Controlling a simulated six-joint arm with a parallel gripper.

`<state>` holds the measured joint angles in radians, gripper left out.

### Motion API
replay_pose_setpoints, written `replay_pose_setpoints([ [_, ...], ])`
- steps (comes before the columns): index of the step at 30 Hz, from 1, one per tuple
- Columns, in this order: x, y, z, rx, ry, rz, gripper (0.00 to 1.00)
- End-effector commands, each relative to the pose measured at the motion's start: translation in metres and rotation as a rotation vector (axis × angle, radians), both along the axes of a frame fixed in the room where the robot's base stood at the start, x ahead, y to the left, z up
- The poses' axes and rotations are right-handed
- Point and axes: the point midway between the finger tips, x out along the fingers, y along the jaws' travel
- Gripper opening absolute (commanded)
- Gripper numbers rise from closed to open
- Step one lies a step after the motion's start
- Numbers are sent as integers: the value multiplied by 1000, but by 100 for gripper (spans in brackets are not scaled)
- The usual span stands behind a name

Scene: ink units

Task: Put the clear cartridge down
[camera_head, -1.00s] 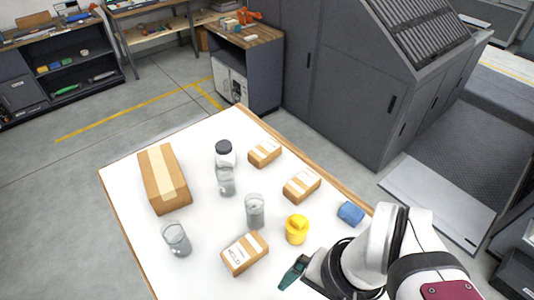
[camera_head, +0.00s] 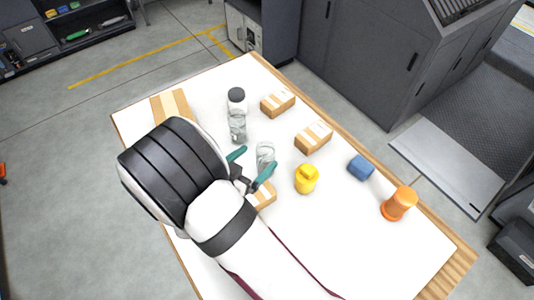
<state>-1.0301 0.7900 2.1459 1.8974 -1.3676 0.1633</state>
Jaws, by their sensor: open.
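Clear cartridges stand on the white table; the frames do not show which one is the task's. One clear cartridge (camera_head: 265,151) stands mid-table, right at the fingertips of my gripper (camera_head: 258,159). The green fingers are spread apart, one on each side of its near face; I cannot tell whether they touch it. A second clear cartridge (camera_head: 238,133) stands farther back, in front of a black-capped clear bottle (camera_head: 237,98). The near left of the table is hidden behind my arm.
A yellow container (camera_head: 306,180), a blue block (camera_head: 361,167) and an orange container (camera_head: 399,204) stand to the right. The front right is clear.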

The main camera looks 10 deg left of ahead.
Motion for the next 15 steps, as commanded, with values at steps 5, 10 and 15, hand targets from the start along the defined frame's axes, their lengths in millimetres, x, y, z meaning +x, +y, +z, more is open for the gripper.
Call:
replay_pose_setpoints([
  [5, 25, -11, -11, 1, 1, -1, 95],
  [10, 46, -20, -24, 1, 2, -3, 95],
  [15, 69, -29, -36, 2, 1, -2, 95],
])
